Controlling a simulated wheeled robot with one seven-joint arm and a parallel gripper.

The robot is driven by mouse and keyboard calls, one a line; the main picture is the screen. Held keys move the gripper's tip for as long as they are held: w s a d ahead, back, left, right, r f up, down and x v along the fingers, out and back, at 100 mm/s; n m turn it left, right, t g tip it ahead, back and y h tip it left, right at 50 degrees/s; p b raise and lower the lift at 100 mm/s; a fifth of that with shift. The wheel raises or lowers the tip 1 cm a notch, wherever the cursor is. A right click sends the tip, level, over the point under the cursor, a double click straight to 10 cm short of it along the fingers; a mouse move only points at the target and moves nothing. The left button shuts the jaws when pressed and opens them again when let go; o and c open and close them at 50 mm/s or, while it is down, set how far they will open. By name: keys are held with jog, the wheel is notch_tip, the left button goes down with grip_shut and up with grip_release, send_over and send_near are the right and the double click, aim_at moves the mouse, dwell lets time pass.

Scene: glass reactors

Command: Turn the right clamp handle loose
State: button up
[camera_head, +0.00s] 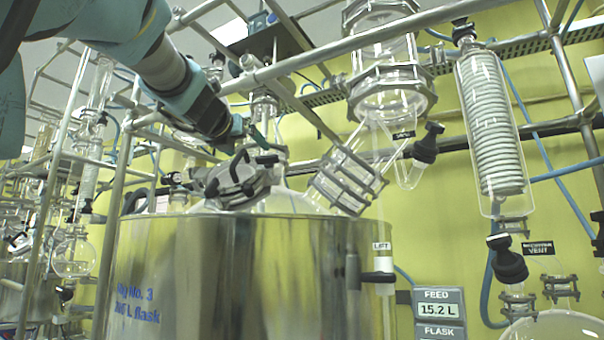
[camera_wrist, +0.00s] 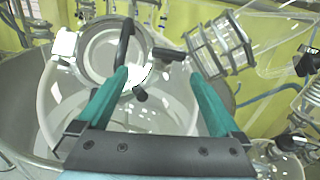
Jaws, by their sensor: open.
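A round glass lid (camera_wrist: 100,50) with a black curved handle (camera_wrist: 125,42) sits on the flask neck, in the wrist view. The right clamp handle (camera_wrist: 171,54) is a short black bar to the right of the lid handle, beside a white clamp part (camera_wrist: 137,76). My gripper (camera_wrist: 158,76) is open. Its two teal fingers are spread, with the white clamp part and a black knob (camera_wrist: 140,95) showing between them. The bar appears beyond the fingertips; contact cannot be told. In the head view my gripper (camera_head: 256,136) is just above the dark lid (camera_head: 236,182).
The flask stands in a large metal vessel (camera_head: 250,265). A glass joint with metal rings (camera_head: 347,180) is close on the right, also in the wrist view (camera_wrist: 218,46). Metal rails (camera_head: 320,52) cross above and behind. A coil condenser (camera_head: 492,125) hangs at the right.

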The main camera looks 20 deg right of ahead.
aim_at(265, 157)
jog(key=shift+m, duration=0.5)
jog(key=p+x, duration=0.1)
jog(key=x, duration=0.2)
jog(key=d+p+x, duration=0.1)
jog(key=x, duration=0.3)
jog(key=p+x, duration=0.2)
jog(key=x, duration=0.2)
jog(key=shift+s+d+r, duration=0.2)
jog(key=shift+s+r, duration=0.2)
jog(key=shift+c, duration=0.4)
jog(key=c, duration=1.1)
